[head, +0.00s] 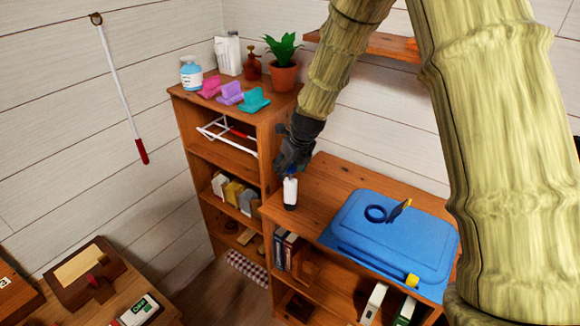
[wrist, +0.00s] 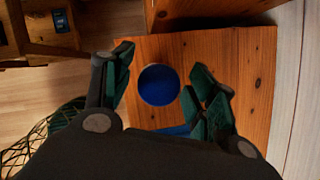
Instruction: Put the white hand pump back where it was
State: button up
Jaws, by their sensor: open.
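The white hand pump (head: 290,191) stands upright on the left end of the low wooden bookcase top (head: 312,188), close to its front edge. It has a white body, a dark base and a blue upper end. My gripper (head: 291,168) is directly above it, pointing down. In the wrist view a round blue top (wrist: 158,85), which looks like the pump's, lies between the two open fingers of my gripper (wrist: 162,78). A gap shows on both sides of it. In the head view the fingers partly hide the pump's upper end.
A blue case (head: 345,222) with a blue ring and a yellow-ended tool on it covers the bookcase top to the right. The taller shelf (head: 275,120) stands close on the left, carrying a potted plant (head: 284,76), bottles and coloured holders. Bare wood surrounds the pump.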

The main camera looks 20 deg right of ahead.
jog(key=shift+r, duration=0.2)
jog(key=shift+s+r, duration=0.1)
jog(key=shift+r, duration=0.2)
jog(key=b+v, duration=0.3)
jog(key=v, duration=0.8)
jog(key=shift+r, duration=0.1)
